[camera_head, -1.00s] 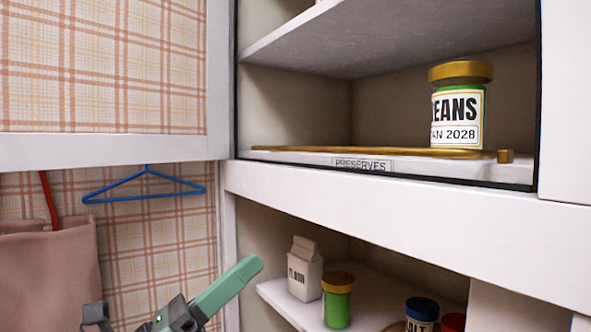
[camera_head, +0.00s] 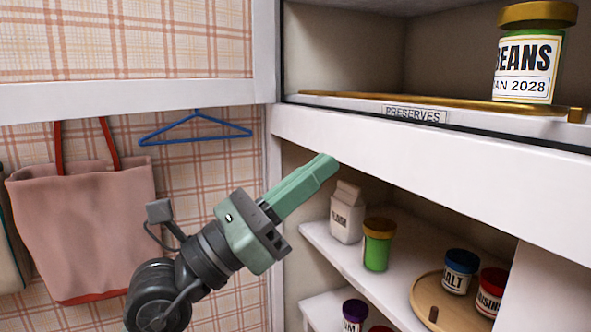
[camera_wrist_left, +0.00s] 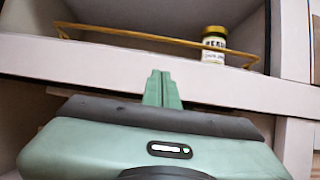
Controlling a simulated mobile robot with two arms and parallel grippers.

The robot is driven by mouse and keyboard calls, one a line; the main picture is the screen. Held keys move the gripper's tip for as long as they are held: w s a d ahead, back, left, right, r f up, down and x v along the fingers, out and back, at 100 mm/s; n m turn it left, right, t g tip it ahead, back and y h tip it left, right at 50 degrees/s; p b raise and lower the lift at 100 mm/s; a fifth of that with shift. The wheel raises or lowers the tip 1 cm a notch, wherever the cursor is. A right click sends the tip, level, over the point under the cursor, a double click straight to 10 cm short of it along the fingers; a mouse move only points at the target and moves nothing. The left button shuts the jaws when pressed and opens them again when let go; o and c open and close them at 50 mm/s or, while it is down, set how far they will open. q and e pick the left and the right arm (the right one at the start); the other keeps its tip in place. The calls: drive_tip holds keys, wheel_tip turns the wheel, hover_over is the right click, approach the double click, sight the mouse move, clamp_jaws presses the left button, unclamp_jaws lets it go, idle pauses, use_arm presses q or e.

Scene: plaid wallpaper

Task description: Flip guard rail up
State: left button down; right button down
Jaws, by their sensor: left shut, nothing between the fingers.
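The guard rail (camera_head: 400,97) is a thin golden bar lying low along the front of the upper shelf, above the PRESERVES label (camera_head: 414,115). In the left wrist view the rail (camera_wrist_left: 130,34) crosses the shelf opening, with short end pieces. A green BEANS jar (camera_head: 528,62) with a gold lid stands on that shelf behind the rail. My left gripper (camera_head: 326,166) is shut and empty. Its green fingers point up and right, below the shelf's white front edge and apart from the rail. In the left wrist view the fingertips (camera_wrist_left: 162,76) overlap the white edge. My right gripper is out of view.
The white shelf front (camera_head: 430,155) stands between my left gripper and the rail. Below it, a lower shelf holds a flour carton (camera_head: 347,212), a green jar (camera_head: 378,245) and a wooden turntable (camera_head: 440,318) with jars. A pink bag (camera_head: 85,215) and blue hanger (camera_head: 195,130) hang at left.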

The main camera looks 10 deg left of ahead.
sight(381, 97)
use_arm(q)
drive_tip(key=w+d+r+p, duration=0.1)
drive_tip(key=d+r+p, duration=0.1)
drive_tip(key=r, duration=0.1)
drive_tip(key=w+d+r+p, duration=0.1)
drive_tip(key=r, duration=0.1)
drive_tip(key=shift+w+d, duration=0.3)
drive_tip(key=shift+d, duration=0.05)
drive_tip(key=shift+r, duration=0.6)
drive_tip(key=shift+w+d, duration=0.15)
drive_tip(key=shift+d, duration=0.05)
drive_tip(key=shift+a+p, duration=0.2)
drive_tip(key=shift+p, duration=0.1)
